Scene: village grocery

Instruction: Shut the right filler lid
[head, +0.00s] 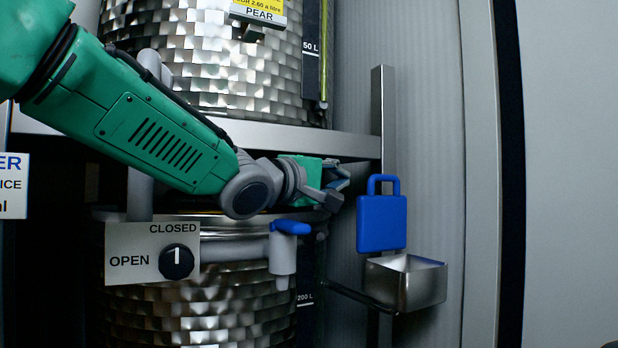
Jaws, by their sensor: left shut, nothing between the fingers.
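A blue lid with a loop handle on top (381,224) stands upright at the right of the head view. It rises at the back of a small open steel box (405,284), which looks like the filler, and the box's inside shows. My right gripper is out of view.
A steel upright post (382,120) stands behind the lid. A steel shelf (290,141) carries a tank (212,55). Below are a lower tank (210,318), an OPEN/CLOSED dial plate (132,240) and a blue-handled tap (284,255). Right of the lid is free room before the grey wall.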

